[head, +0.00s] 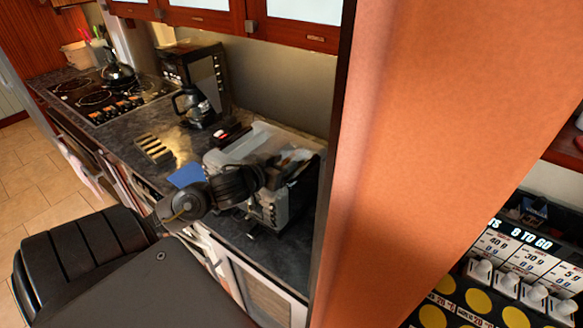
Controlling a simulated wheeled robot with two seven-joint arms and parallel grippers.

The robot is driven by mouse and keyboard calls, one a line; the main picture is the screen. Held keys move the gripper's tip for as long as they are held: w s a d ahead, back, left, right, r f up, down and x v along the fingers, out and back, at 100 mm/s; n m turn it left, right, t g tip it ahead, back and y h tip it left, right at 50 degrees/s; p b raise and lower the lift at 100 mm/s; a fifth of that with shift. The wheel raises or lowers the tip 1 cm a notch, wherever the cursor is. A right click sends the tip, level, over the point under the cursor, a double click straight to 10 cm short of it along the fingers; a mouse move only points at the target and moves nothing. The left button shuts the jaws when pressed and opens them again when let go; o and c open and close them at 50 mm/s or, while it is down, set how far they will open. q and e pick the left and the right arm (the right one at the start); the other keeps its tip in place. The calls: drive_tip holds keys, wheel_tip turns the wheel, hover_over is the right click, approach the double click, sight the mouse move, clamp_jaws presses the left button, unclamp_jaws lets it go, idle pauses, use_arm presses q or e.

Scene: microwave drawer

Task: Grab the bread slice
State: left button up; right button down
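My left arm comes in from the lower left over the dark counter (125,145). Its dark wrist reaches a grey and silver appliance (268,212) on the counter's right part. My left gripper (289,166) is at the top of this appliance, small and dark against it. I cannot tell whether its fingers are open or shut, or whether anything is between them. I cannot make out a bread slice; it may be hidden by the arm or the appliance. My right gripper is not in view.
A coffee maker (196,106) and a microwave (208,72) stand behind. A slotted rack-like item (154,149) and a blue item (187,175) lie left of the arm. The stove (110,92) carries a kettle (118,73). An orange wall (440,130) closes the right side.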

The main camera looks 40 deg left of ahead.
use_arm(q)
drive_tip(key=x, duration=0.2)
drive_tip(key=shift+w+f, duration=0.1)
drive_tip(key=shift+w, duration=0.2)
drive_tip(key=shift+s, duration=0.1)
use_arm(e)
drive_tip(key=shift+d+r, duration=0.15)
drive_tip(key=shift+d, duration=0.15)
use_arm(q)
drive_tip(key=shift+c, duration=0.9)
clamp_jaws()
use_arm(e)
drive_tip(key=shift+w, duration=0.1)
